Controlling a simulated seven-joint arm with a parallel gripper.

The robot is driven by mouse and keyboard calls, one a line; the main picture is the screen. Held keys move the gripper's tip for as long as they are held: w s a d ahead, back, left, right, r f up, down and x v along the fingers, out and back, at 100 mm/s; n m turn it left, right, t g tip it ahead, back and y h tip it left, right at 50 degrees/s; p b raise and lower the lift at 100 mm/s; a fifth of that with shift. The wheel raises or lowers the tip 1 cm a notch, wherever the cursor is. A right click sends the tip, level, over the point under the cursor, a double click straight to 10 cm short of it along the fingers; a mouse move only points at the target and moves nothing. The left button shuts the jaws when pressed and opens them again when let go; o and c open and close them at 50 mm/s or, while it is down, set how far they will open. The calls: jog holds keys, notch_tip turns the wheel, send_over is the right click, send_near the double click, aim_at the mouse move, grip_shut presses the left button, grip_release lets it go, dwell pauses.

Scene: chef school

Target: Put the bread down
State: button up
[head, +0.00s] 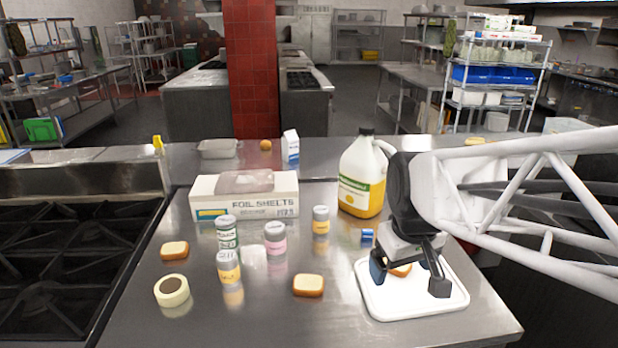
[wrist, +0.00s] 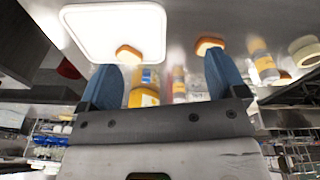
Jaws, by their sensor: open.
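A slice of bread (head: 401,271) lies on the white cutting board (head: 375,302) at the right of the steel counter, partly hidden by my gripper (head: 408,282). My gripper is open above the board, its fingers spread and nothing held between them. In the wrist view, my gripper (wrist: 160,62) shows two blue fingers; the bread (wrist: 128,54) on the board (wrist: 85,20) is just beyond the left fingertip. A second bread slice (head: 308,285) lies on the counter left of the board, and a third (head: 174,250) lies farther left.
Several jars and cans, such as a pink-labelled one (head: 276,238), stand mid-counter. A yellow jug (head: 362,180) stands behind my gripper, with a small blue item (head: 367,236) in front of it. A foil box (head: 245,205) is at the back, a tape roll (head: 172,290) front left.

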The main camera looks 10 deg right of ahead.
jog(key=s+a+m, duration=0.2)
jog(key=s, duration=0.6)
jog(key=shift+s+f+m+t, duration=0.15)
jog(key=shift+f+m+t, duration=0.15)
jog(key=shift+o, duration=0.5)
jog(key=w+a+f+n+g, duration=0.1)
jog(key=w+a+f+n, duration=0.3)
jog(key=w, duration=0.4)
jog(key=w+a+f+n, duration=0.4)
jog(key=w+n, duration=0.2)
jog(key=w, duration=0.3)
jog(key=w+a+f+n+g, duration=0.1)
jog(key=w+a+f+n, duration=0.3)
jog(key=w+n, duration=0.2)
jog(key=shift+w+a+g, duration=0.2)
jog(key=shift+w+g, duration=0.1)
jog(key=shift+w, duration=1)
jog(key=shift+w+a+f, duration=0.15)
jog(key=shift+f, duration=0.05)
